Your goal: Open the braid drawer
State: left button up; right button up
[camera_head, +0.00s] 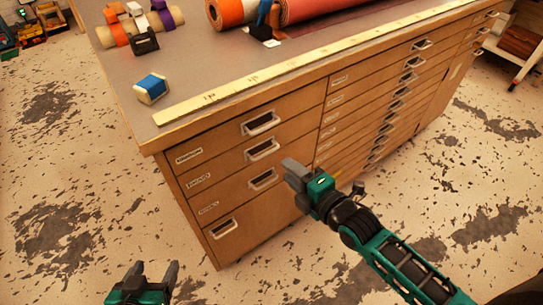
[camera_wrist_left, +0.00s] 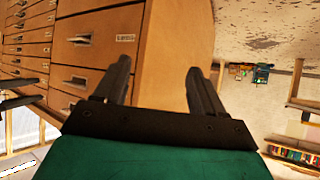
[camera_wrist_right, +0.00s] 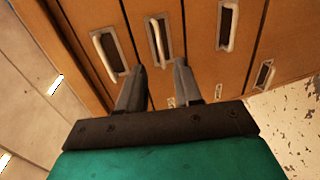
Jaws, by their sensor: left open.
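A wooden cabinet (camera_head: 240,195) has a left column of drawers with metal handles, all shut. The upper handles are the top (camera_head: 260,124), second (camera_head: 263,149) and third (camera_head: 263,179); a bottom handle (camera_head: 222,228) sits lower left. The small white labels (camera_head: 199,180) are too small to read surely, so I cannot tell which drawer is braid. My right gripper (camera_head: 292,170) is open and empty, in front of the drawers. In the right wrist view its fingers (camera_wrist_right: 160,68) point toward the second handle (camera_wrist_right: 158,42). My left gripper (camera_head: 154,268) is open and empty, low at the cabinet's left.
The cabinet top carries a long ruler (camera_head: 270,75), a blue-and-white block (camera_head: 151,88), tape rolls on a tube (camera_head: 140,27) and large rolls (camera_head: 310,8). A wider bank of thin drawers (camera_head: 400,95) lies to the right. The speckled floor at left is clear.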

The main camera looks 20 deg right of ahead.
jog(key=b+x, duration=0.1)
jog(key=x, duration=0.7)
jog(key=shift+w, duration=0.2)
jog(key=shift+a, duration=0.1)
jog(key=shift+c, duration=0.4)
grip_shut()
dwell(0.6)
